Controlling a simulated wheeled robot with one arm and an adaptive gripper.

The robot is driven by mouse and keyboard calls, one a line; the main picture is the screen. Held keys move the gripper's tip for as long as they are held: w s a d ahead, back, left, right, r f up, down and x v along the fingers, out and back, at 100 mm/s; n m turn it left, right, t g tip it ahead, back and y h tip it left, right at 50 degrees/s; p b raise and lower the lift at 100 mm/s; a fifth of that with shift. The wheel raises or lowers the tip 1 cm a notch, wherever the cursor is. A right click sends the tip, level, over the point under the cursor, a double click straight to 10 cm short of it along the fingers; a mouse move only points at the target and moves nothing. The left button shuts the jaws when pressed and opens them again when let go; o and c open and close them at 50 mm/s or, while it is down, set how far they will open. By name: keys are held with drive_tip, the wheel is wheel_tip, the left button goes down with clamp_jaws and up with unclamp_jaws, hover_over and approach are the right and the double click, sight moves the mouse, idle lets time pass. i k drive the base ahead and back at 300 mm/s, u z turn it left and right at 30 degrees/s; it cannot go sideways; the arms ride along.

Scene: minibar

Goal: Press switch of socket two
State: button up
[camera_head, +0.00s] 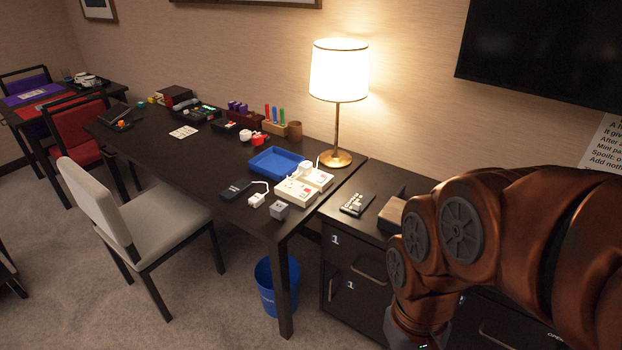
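Two white socket units sit side by side near the right end of the long dark desk, one nearer (293,193) and one farther (321,181). Small red marks show on the nearer one. A white plug or adapter stands on the farther one. Number labels and switch positions are too small to read, so I cannot tell which is socket two. My copper-coloured arm fills the right side of the view and bends down past the bottom edge. My gripper is out of view.
A white plug (256,200), grey cube (279,211) and black adapter (235,190) lie near the sockets. A blue tray (275,162) and lit lamp (337,80) stand behind. A low cabinet (347,255) adjoins the desk. A chair (180,230) and blue bin (277,290) occupy floor space.

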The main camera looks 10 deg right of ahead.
sight(321, 178)
drive_tip(key=u, duration=0.45)
drive_tip(key=i, duration=0.95)
